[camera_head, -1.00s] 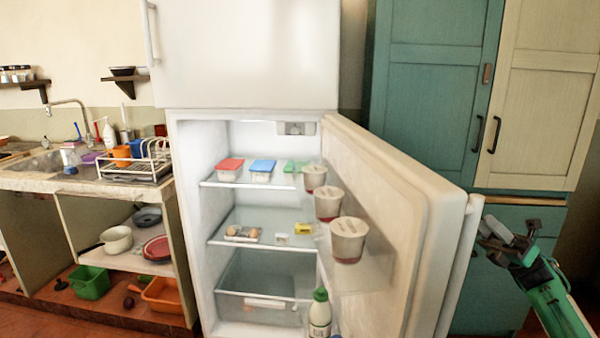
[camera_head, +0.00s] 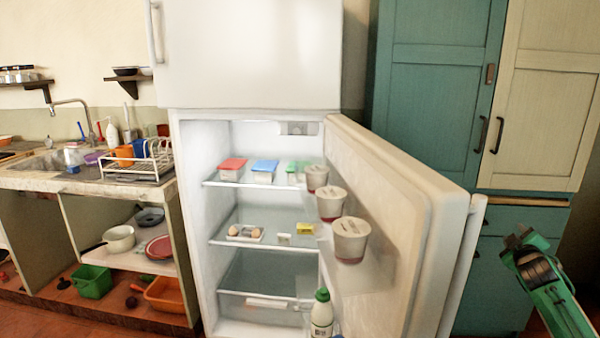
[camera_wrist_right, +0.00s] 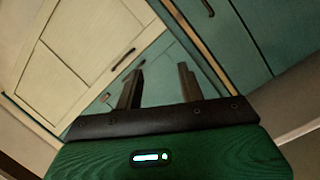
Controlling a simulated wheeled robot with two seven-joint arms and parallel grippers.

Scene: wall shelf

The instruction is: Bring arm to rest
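My right arm, green with dark parts, comes in from the lower right of the head view. Its gripper (camera_head: 524,236) is to the right of the open fridge door (camera_head: 400,190), in front of the teal cabinet (camera_head: 435,90). In the right wrist view the two dark fingers (camera_wrist_right: 160,82) stand apart with nothing between them, facing the cabinet fronts. In the head view the fingers are foreshortened and hard to make out. My left gripper is in neither view.
The fridge door's white handle (camera_head: 462,265) is just left of my right gripper. The door holds several tubs (camera_head: 350,240) and a green-capped bottle (camera_head: 321,315). A sink counter (camera_head: 110,186) stands at left. A cream cabinet (camera_head: 545,95) is at right.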

